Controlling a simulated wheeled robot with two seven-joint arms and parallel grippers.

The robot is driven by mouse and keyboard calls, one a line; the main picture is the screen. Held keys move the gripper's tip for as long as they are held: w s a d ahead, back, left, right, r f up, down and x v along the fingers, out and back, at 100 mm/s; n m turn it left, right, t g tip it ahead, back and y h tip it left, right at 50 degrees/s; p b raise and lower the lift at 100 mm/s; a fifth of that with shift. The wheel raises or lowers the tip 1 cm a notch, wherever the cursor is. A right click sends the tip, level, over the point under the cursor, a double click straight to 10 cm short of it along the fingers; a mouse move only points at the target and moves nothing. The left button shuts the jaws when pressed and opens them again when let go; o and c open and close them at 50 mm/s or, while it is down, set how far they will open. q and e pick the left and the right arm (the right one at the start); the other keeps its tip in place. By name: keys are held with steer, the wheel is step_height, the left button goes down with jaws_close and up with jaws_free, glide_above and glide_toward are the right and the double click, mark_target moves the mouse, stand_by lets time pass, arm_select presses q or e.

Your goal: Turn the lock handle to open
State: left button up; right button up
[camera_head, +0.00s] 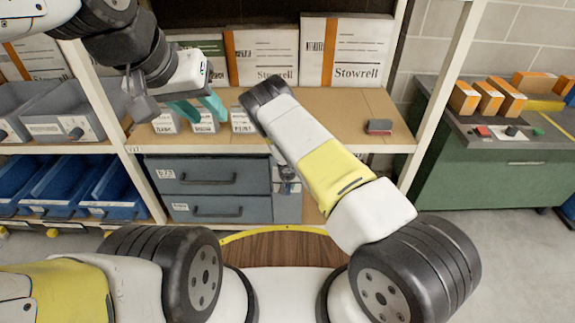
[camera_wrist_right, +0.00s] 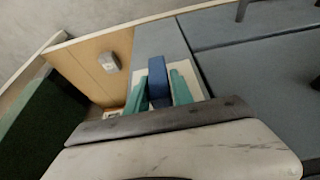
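A blue lock handle (camera_wrist_right: 158,82) stands on a pale plate (camera_wrist_right: 196,70) in the right wrist view. My right gripper (camera_wrist_right: 163,88) has its two teal fingers on either side of the handle, with no clear gap seen, so it looks shut on it. In the head view my right forearm hides most of this gripper and the handle, in front of the grey panel (camera_head: 288,207) beside the drawers. My left gripper (camera_head: 200,110) is open and empty above the wooden shelf, near small white labelled boxes (camera_head: 241,122).
Grey drawers (camera_head: 213,176) sit under the shelf (camera_head: 330,130). A small grey and red item (camera_head: 378,127) lies on its right part. Blue bins (camera_head: 55,188) are at left. A green cabinet (camera_head: 480,180) with orange-and-white boxes (camera_head: 488,98) stands at right.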

jaws_close()
steer(key=y, duration=0.3)
steer(key=shift+d+m+y, duration=0.3)
steer(key=shift+d+m, duration=0.05)
steer(key=shift+m, duration=0.05)
steer(key=y, duration=0.3)
steer(key=shift+d+f+m+t, duration=0.2)
steer(key=shift+m+t, duration=0.1)
steer(key=shift+m, duration=0.1)
steer(key=m+y, duration=0.1)
steer(key=y, duration=0.2)
steer(key=m+t+y, duration=0.1)
steer(key=y, duration=0.2)
steer(key=f+y, duration=0.1)
steer(key=y, duration=0.2)
steer(key=shift+d+m+t+y, duration=0.1)
steer(key=shift+m+t+y, duration=0.2)
steer(key=shift+m+t, duration=0.1)
steer(key=shift+s+y, duration=0.1)
steer(key=shift+y, duration=0.2)
steer(key=o, duration=0.5)
jaws_free()
